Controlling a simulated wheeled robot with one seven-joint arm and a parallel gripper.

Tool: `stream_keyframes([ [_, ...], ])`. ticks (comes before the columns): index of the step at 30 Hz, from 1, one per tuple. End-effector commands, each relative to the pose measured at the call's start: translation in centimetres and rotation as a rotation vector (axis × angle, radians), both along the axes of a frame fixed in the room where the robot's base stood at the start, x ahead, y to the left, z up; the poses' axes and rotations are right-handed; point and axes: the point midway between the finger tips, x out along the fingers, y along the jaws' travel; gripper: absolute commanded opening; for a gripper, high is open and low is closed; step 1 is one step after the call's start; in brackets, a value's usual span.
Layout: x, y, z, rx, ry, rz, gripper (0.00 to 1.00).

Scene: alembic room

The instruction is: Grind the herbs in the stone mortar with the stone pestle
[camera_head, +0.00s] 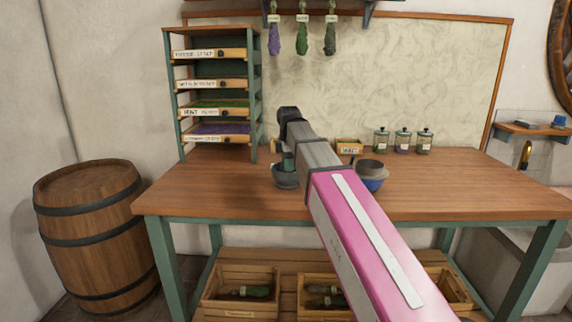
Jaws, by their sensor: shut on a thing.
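The stone mortar (286,181) is a small dark grey-green bowl on the wooden table, left of the middle. My arm reaches over the table from the lower right, and its end bends down above the mortar. My gripper (288,161) is at the mortar's mouth, small and partly hidden by my arm. It is shut on what seems to be the stone pestle, whose outline I cannot separate from the gripper. Whether the pestle touches the bottom of the mortar cannot be told. The herbs inside the mortar are not visible.
Several lidded jars (403,142) and a small labelled box (349,146) stand at the table's back. A drawer rack (215,110) stands back left. The table's right side (470,190) is clear.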

Motion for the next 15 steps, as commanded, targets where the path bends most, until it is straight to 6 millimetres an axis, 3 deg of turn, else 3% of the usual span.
stream_keyframes([
  [15,1.4,0.8,-0.1,0.0,-0.001,0.001,0.0],
])
